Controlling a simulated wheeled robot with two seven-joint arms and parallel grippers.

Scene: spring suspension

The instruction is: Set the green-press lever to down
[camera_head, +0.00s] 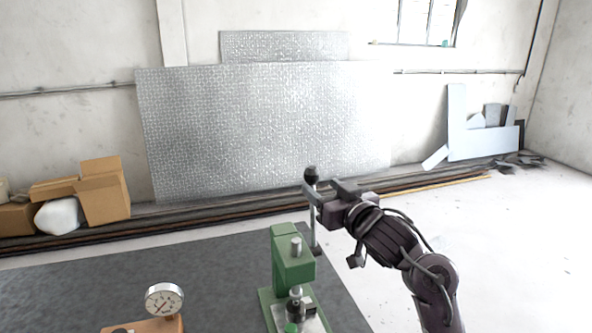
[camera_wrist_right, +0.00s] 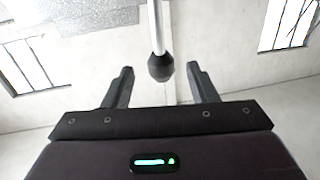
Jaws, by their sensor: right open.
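The green press (camera_head: 291,262) stands on the dark table at the bottom centre of the head view. Its lever (camera_head: 313,215) is a grey rod on the press's right side, standing upright with a black knob (camera_head: 311,174) on top. My right gripper (camera_head: 309,191) is at the upper part of the lever, just below the knob in the picture. In the right wrist view the open fingers of my right gripper (camera_wrist_right: 161,88) are on either side of the black knob (camera_wrist_right: 160,67), with gaps at both sides. My left gripper is not in view.
A dial gauge (camera_head: 164,301) on an orange-brown base stands left of the press. Small parts, including a metal cylinder (camera_head: 296,292), sit at the press's front. The dark table top (camera_head: 190,262) is clear behind the gauge. Cardboard boxes (camera_head: 103,190) are far back left.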

